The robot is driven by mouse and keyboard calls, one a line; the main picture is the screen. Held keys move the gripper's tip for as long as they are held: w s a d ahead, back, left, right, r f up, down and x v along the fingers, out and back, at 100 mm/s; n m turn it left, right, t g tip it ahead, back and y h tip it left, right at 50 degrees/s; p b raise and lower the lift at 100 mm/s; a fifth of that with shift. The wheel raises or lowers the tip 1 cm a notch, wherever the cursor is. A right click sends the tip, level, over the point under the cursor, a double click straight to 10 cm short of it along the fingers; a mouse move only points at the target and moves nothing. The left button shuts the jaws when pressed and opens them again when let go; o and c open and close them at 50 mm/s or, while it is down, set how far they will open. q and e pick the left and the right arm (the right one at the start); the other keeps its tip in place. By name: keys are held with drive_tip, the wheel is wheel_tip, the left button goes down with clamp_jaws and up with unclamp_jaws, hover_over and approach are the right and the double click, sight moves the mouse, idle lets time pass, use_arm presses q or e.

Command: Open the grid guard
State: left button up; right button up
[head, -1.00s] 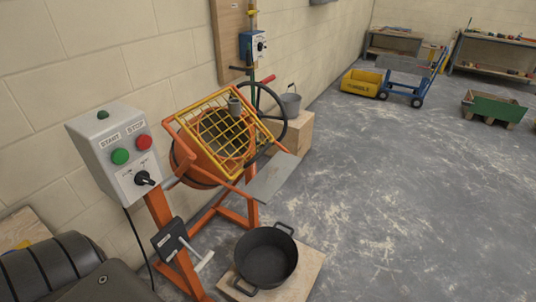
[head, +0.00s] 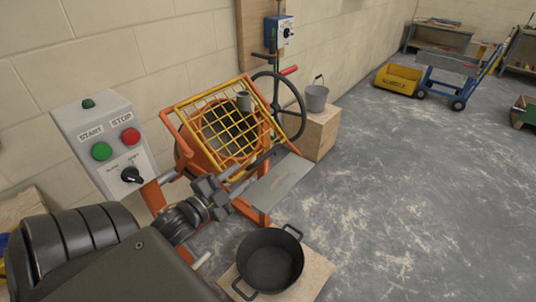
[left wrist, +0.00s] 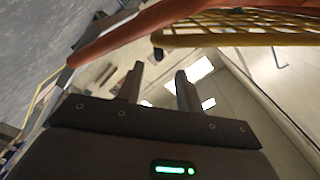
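The yellow grid guard (head: 222,122) lies closed and tilted over the drum mouth of the orange mixer (head: 184,160) in the head view. A small grey cylinder (head: 244,100) sits at the grid's upper right. My left gripper (head: 238,181) is just below the grid's lower edge, in front of the mixer, and looks empty. In the left wrist view its two fingers (left wrist: 160,72) stand apart with nothing between them. The yellow grid (left wrist: 245,38) crosses the top right there, beyond the fingertips. I cannot tell whether anything touches. My right gripper is not in view.
A grey control box (head: 105,140) with start and stop buttons stands left of the mixer. A black handwheel (head: 302,105) is at its right. A black tub (head: 270,265) stands on a board below. A bucket (head: 316,97) sits on a wooden block (head: 320,135).

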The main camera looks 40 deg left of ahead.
sight(258, 162)
use_arm(q)
drive_tip(key=w, duration=0.3)
drive_tip(key=shift+w+d+r+p, duration=0.1)
drive_tip(key=shift+w+r+p, duration=0.1)
drive_tip(key=shift+p, duration=0.15)
drive_tip(key=w+p, duration=0.1)
drive_tip(key=w, duration=0.5)
drive_tip(key=shift+w+f, duration=0.1)
drive_tip(key=shift+w, duration=0.45)
drive_tip(key=shift+w+f, duration=0.1)
drive_tip(key=shift+w, duration=0.05)
clamp_jaws()
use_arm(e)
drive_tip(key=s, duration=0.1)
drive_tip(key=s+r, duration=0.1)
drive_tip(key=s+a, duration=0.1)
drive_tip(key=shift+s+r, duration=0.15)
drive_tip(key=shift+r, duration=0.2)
